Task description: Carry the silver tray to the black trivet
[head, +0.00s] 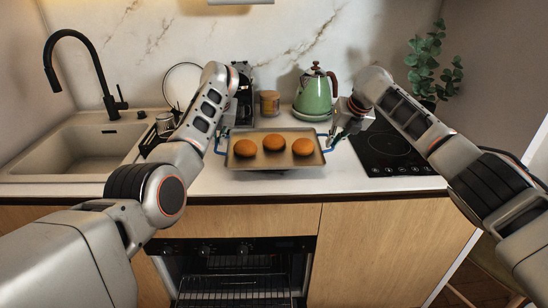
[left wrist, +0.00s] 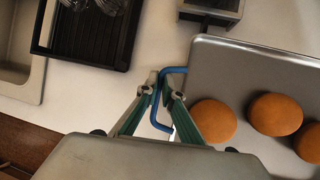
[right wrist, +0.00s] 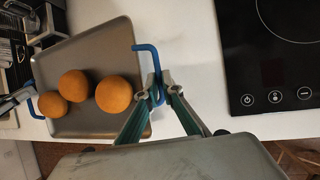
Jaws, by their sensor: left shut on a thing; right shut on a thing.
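The silver tray (head: 274,165) is over the middle of the counter near its front edge, roughly level, with three round brown buns (head: 274,142) on it. I cannot tell whether it touches the counter. My left gripper (head: 222,138) is shut on the tray's left blue handle; the handle (left wrist: 162,112) passes between its fingers in the left wrist view. My right gripper (head: 342,134) is shut on the right blue handle, which shows in the right wrist view (right wrist: 154,68). I cannot make out the black trivet in any view.
A black cooktop (head: 385,150) lies right of the tray, a sink (head: 85,150) at the left. A green kettle (head: 314,95) on a plate and a tan canister (head: 270,103) stand behind. A dark rack (left wrist: 88,32) is left of the tray. The oven (head: 235,275) below is open.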

